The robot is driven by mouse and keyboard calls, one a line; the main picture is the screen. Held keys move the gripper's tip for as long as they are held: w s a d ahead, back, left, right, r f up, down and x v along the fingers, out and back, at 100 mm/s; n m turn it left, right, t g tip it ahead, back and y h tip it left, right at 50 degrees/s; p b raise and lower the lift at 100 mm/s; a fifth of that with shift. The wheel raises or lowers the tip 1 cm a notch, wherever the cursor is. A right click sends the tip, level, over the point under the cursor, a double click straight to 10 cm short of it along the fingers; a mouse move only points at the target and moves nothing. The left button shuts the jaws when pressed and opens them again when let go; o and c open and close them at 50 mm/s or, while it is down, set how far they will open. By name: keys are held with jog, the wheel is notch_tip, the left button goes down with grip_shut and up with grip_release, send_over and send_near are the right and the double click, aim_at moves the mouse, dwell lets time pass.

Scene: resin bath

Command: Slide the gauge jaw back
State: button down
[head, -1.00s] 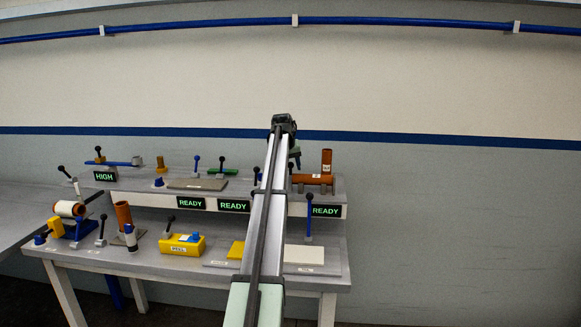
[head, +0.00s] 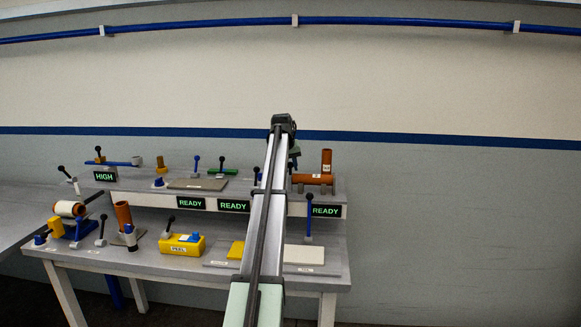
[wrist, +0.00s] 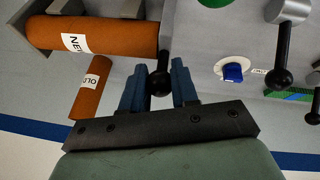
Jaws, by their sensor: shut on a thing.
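In the wrist view my gripper (wrist: 160,78) has its two blue fingers shut on a black ball knob (wrist: 160,84). What the knob is mounted on is mostly hidden by the fingers, so I cannot clearly make out the gauge jaw. A thick orange cylinder labelled NEW (wrist: 110,40) lies just left of the fingers, with a grey block (wrist: 128,8) beside it. A smaller orange cylinder labelled OLD (wrist: 92,88) is below it. In the head view my gripper (head: 295,160) is at the raised shelf beside the orange cylinders (head: 313,179), partly hidden by my arm.
Right of the fingers in the wrist view are a blue knob on a white disc (wrist: 233,72) and black-knobbed levers (wrist: 281,75).

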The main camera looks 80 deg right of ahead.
jog(key=w, duration=0.5)
jog(key=c, duration=0.9)
grip_release()
jog(key=shift+r, duration=0.1)
jog(key=v, duration=1.3)
jog(key=shift+a+r, duration=0.15)
jog(key=shift+r, duration=0.15)
